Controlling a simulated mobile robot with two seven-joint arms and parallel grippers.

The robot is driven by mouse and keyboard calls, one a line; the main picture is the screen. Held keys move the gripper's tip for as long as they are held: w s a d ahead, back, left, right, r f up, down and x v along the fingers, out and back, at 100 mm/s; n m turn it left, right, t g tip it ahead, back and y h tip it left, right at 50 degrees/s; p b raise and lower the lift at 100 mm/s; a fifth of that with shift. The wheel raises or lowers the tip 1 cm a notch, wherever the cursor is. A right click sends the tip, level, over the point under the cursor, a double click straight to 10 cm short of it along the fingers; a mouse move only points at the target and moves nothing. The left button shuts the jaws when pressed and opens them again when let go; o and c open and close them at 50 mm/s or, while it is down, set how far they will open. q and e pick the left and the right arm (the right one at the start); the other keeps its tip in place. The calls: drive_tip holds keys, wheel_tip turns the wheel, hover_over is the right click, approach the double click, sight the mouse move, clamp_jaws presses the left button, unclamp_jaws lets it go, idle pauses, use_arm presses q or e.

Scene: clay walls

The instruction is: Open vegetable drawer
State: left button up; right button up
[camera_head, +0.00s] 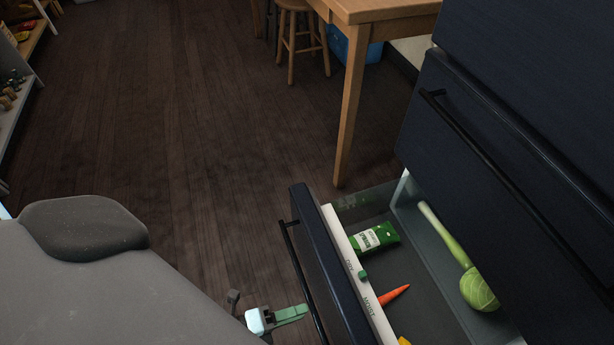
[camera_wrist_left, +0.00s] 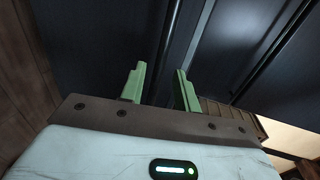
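The vegetable drawer (camera_head: 327,270) is the lowest drawer of a dark blue unit and is pulled well out. Inside lie a green packet (camera_head: 376,237), a carrot (camera_head: 393,295) and a leafy green vegetable (camera_head: 478,289). Its front carries a long black bar handle (camera_head: 303,283). My left gripper (camera_head: 303,312) is at this handle, outside the drawer front. In the left wrist view its two green fingers (camera_wrist_left: 160,88) stand apart, with a dark bar (camera_wrist_left: 166,50) running between or just beyond them. I cannot tell whether they touch it. My right gripper is not in view.
A closed drawer with a black handle (camera_head: 500,180) is above the open one. A wooden table (camera_head: 353,90) and stool (camera_head: 292,40) stand behind. Shelves (camera_head: 20,90) are at the far left. The wooden floor (camera_head: 200,130) between is clear.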

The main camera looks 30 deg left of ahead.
use_arm(q)
drive_tip(key=shift+v, duration=1.65)
